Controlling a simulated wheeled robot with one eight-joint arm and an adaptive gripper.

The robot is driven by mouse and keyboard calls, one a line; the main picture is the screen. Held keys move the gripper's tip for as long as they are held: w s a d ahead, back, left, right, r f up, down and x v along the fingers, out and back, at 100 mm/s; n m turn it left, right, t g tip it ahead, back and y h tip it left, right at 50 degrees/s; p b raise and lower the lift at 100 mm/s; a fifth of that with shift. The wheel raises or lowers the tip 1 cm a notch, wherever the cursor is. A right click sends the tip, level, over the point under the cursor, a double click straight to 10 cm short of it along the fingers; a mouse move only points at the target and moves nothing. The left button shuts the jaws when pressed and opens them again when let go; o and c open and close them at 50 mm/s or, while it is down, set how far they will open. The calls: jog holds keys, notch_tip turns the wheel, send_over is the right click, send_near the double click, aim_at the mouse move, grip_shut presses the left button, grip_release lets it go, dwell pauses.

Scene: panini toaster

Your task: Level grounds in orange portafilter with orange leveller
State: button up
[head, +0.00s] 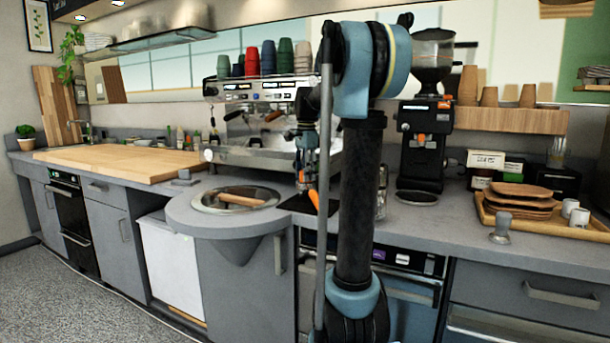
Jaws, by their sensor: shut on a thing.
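My gripper (306,172) points down over the counter, in front of the espresso machine and partly behind my arm. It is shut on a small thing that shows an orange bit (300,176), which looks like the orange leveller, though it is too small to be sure. Just below is an orange handle (314,199), likely that of the orange portafilter, slanting toward the counter's front edge beside a dark mat (293,204). The basket and the grounds cannot be made out. I cannot tell whether the held thing touches the portafilter.
The espresso machine (240,115) stands close behind. A round knock bin with a wooden bar (236,197) is at the left. A black grinder (423,150) stands at the right, with a tamper (500,228) and wooden tray (560,228) further right. The wooden board (115,160) is clear.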

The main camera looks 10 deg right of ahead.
jog(key=shift+n, duration=0.4)
jog(key=m, duration=0.4)
dwell(0.4)
jog(key=shift+n, duration=2)
jog(key=shift+m, duration=2)
jog(key=n, duration=0.4)
